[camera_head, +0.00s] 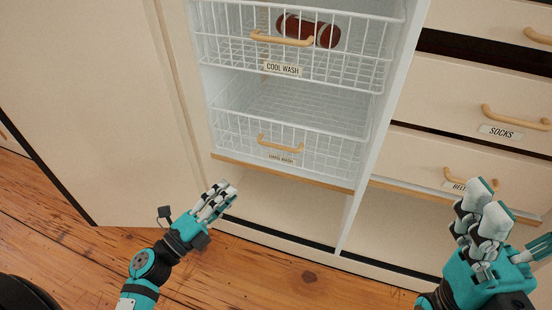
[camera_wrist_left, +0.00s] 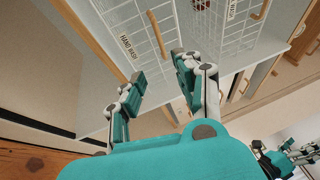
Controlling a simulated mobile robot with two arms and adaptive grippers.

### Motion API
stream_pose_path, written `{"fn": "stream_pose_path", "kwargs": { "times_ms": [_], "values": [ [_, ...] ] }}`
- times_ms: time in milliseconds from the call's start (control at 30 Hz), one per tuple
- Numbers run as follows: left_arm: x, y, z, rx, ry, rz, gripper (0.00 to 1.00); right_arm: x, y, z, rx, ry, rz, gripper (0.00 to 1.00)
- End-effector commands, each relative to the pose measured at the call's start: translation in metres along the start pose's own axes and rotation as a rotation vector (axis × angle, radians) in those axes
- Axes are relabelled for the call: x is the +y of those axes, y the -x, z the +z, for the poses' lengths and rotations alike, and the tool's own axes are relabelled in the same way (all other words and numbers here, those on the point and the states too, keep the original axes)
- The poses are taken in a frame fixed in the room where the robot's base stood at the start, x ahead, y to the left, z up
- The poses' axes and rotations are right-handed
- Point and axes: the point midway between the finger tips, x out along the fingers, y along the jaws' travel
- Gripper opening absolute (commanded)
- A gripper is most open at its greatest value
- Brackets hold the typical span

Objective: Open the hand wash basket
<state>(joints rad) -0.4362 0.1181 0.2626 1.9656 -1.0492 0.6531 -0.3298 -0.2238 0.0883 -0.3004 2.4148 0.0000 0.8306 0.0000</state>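The hand wash basket (camera_head: 232,132) is the lower white wire basket in the cabinet, with a wooden handle (camera_head: 279,144) and a label (camera_head: 281,158) at its front. It appears empty and pushed in. In the left wrist view, its handle (camera_wrist_left: 156,36) and label (camera_wrist_left: 127,46) show beyond the fingers. My left gripper (camera_head: 221,197) is below and left of the basket's handle, apart from it. Its fingers are spread with nothing between them, also in the left wrist view (camera_wrist_left: 160,78). My right gripper (camera_head: 508,222) is open and empty by the drawers at the right.
The cool wash basket (camera_head: 222,50) above holds a reddish-brown item (camera_head: 308,30). A cabinet door (camera_head: 85,85) stands open at the left. Drawers, one labelled socks (camera_head: 455,110), are at the right. The wooden floor (camera_head: 240,270) in front is clear.

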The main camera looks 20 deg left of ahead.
Motion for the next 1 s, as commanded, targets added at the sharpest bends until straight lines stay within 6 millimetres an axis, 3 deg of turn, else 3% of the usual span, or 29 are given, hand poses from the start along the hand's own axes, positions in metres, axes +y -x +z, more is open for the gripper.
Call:
{"fn": "stream_pose_path", "kwargs": {
  "times_ms": [167,700,1000],
  "values": [
    [-0.002,-0.025,0.000,0.002,-0.003,-0.004,0.34,0.000,-0.002,0.001,0.007,0.001,-0.003,0.92],
    [-0.001,-0.140,0.001,-0.002,0.002,-0.003,0.34,0.000,-0.005,0.003,0.028,0.005,-0.013,0.92],
    [-0.001,-0.169,0.001,-0.003,0.004,0.000,0.34,-0.001,-0.007,0.004,0.033,0.006,-0.017,0.92]
  ]
}}
